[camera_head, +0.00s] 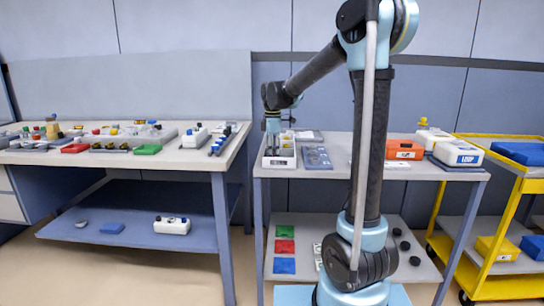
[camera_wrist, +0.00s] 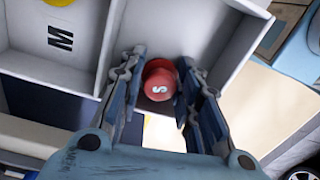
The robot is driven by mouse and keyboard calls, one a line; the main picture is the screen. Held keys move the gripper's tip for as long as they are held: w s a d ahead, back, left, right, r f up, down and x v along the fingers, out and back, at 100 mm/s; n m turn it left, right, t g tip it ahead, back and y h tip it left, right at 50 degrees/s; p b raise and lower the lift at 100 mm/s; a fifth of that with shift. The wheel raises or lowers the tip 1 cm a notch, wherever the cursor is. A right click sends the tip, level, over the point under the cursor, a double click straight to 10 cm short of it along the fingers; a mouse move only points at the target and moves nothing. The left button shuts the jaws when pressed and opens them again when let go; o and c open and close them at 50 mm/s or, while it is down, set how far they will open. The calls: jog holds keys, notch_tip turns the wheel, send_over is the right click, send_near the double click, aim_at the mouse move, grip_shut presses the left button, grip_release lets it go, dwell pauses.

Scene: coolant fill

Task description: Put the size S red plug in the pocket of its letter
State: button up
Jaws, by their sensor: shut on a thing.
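The red plug (camera_wrist: 160,82), marked with a white S on its face, is between the fingers of my gripper (camera_wrist: 160,68) in the wrist view. My gripper is shut on it. The plug is at a pocket of the light grey tray (camera_wrist: 205,28); I cannot tell whether it touches the pocket floor. No letter of this pocket shows. The pocket to its left bears a black M (camera_wrist: 60,38) and holds a yellow thing at the picture's top edge. In the head view my gripper (camera_head: 272,140) points down over the tray (camera_head: 279,162) on the middle table; the plug is too small to make out there.
A blue-grey slotted plate (camera_head: 316,158) lies right of the tray. An orange box (camera_head: 405,150) and a white-blue box (camera_head: 459,153) stand at the table's right. The left table (camera_head: 190,160) carries many small parts. A yellow cart (camera_head: 495,235) stands at far right.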

jog(key=shift+f, duration=0.1)
jog(key=o, duration=0.7)
jog(key=shift+o, duration=0.2)
notch_tip(320, 180, up, 12)
jog(key=s+d+f+m, duration=0.3)
jog(key=s+d+m, duration=0.2)
jog(key=s+d, duration=0.3)
jog(key=s+d+f+m+t, duration=0.1)
jog(key=s+d+f+m, duration=0.5)
jog(key=s+f, duration=0.4)
jog(key=s+d+f+m+t, duration=0.1)
jog(key=s+d+f+m, duration=0.6)
jog(key=s+f, duration=0.4)
jog(key=s+m, duration=0.1)
jog(key=s, duration=0.2)
jog(key=shift+f+t, duration=0.25)
jog(key=shift+t, duration=0.05)
jog(key=shift+d, duration=0.1)
